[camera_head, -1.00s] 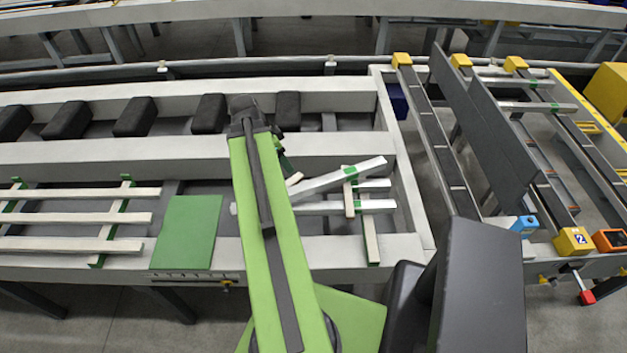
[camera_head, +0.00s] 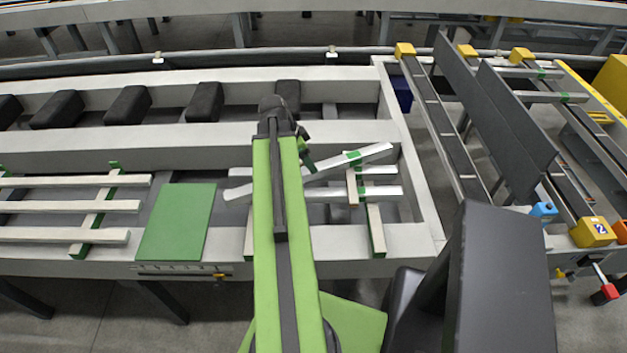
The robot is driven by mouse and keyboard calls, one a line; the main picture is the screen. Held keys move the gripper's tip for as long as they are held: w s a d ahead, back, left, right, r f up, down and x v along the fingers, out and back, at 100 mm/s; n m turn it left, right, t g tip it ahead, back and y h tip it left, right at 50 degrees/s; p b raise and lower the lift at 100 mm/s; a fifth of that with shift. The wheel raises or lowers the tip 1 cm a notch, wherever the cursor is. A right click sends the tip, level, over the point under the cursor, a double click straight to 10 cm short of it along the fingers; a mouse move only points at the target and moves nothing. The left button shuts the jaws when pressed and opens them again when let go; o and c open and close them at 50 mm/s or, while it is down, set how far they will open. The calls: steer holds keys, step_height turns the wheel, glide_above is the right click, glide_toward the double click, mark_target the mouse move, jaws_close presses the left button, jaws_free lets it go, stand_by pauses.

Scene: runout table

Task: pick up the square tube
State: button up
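Several silver square tubes with green bands lie in the table bay to the right of my arm. One square tube (camera_head: 330,168) lies tilted, its right end higher in the picture, across the others. A second square tube (camera_head: 350,192) lies level below it, and a third (camera_head: 380,170) shows partly behind. My green arm hides their middle parts, and tube ends show at its left. My gripper (camera_head: 306,157) shows only as a small dark and green part beside the arm's far end, near the tilted tube. Its fingers are too small and hidden to tell their opening or contact.
Light bars with green ends (camera_head: 375,230) lie under the tubes. A green plate (camera_head: 177,222) and pale slats (camera_head: 65,206) are at left. Black blocks (camera_head: 205,101) line the back channel. Tall dark plates (camera_head: 520,115) stand on the rails at right.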

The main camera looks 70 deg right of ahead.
steer(key=b+x, duration=0.4)
steer(key=x, duration=0.1)
steer(key=shift+s+f+b, duration=0.15)
steer(key=shift+f+b, duration=0.1)
steer(key=shift+b, duration=0.15)
steer(key=shift+r, duration=0.2)
steer(key=shift+c, duration=0.4)
jaws_close()
stand_by(0.4)
